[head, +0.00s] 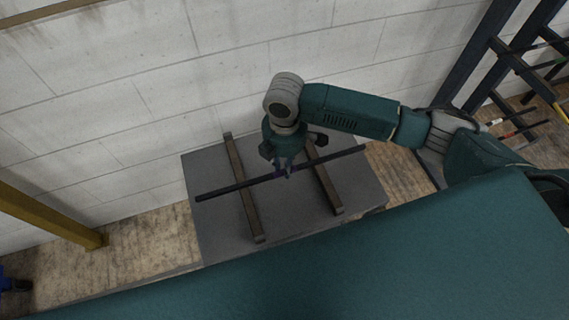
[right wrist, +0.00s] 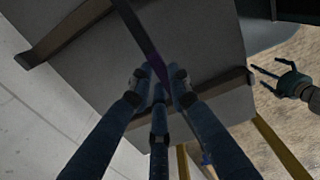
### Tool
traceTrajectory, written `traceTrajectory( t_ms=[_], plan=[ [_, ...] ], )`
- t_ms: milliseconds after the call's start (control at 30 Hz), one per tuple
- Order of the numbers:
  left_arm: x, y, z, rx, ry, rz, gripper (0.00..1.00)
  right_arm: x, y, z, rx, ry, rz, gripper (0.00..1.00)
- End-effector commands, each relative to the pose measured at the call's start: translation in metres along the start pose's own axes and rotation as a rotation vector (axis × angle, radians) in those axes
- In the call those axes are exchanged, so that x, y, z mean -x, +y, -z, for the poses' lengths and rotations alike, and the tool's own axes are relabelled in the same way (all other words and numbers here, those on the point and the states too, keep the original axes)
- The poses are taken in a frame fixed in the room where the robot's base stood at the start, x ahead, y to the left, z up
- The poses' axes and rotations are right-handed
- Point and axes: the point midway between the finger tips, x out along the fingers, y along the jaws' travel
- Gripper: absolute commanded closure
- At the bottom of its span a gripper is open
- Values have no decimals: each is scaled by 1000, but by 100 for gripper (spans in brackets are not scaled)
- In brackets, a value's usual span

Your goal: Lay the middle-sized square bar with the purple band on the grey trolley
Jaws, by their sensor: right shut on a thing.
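The dark bar (head: 225,189) runs across the grey trolley (head: 220,240) in the head view, over its two brown wooden bearers. Its purple band (right wrist: 154,62) shows in the right wrist view, just beyond my fingers. My right gripper (head: 287,173) is shut on the bar near its middle, hiding part of it. I cannot tell whether the bar touches the bearers or hangs slightly above them. In the right wrist view my left gripper (right wrist: 268,76) is off to the right, away from the trolley, with its fingers spread and empty.
The left bearer (head: 244,190) and right bearer (head: 323,181) lie apart on the trolley top. A pale block wall (head: 130,90) stands close behind. A dark rack (head: 490,70) with several bars is at the right. A yellow post (head: 50,218) is at the left.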

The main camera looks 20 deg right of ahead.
Motion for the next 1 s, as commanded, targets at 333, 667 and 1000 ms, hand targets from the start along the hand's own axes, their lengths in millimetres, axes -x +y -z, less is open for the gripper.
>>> traceTrajectory(
  t_ms=[333,667,1000],
  plan=[
    [-36,1,-3,0,1,0,0,-30,1,0,0,1,-4,100],
    [-49,2,-4,-1,2,-2,0,-52,1,1,-2,3,-2,100],
    [-50,4,-4,-1,2,-3,0,-58,1,1,-1,3,-3,100]
  ],
)
